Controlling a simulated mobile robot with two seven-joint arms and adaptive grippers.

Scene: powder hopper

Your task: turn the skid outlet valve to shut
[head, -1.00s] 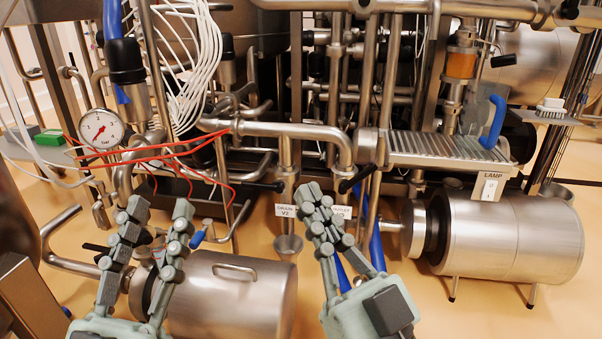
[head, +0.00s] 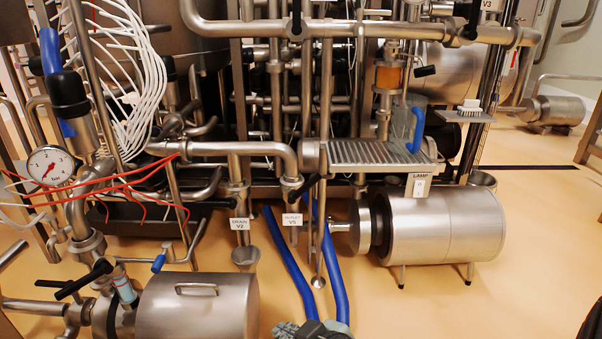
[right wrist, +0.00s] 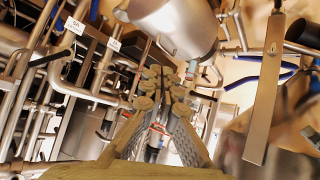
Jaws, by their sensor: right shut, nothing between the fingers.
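The outlet valve's black handle (head: 305,188) sits under the bend of a steel pipe, above the white OUTLET V5 label (head: 292,219). The handle slants up to the right. My right gripper (head: 287,328) shows only as grey finger parts at the bottom edge of the head view, well below the label and apart from the valve. In the right wrist view my right gripper (right wrist: 165,75) has its fingers together with nothing between them. Two small white labels (right wrist: 75,25) show there at the upper left, too small to read. My left gripper is out of view.
The drain valve's label (head: 239,224) hangs just left of the outlet label. Blue hoses (head: 290,262) run down to the floor below. A steel motor (head: 445,225) stands at right, a steel cylinder (head: 197,305) at lower left. Red wires (head: 110,180) cross the left side.

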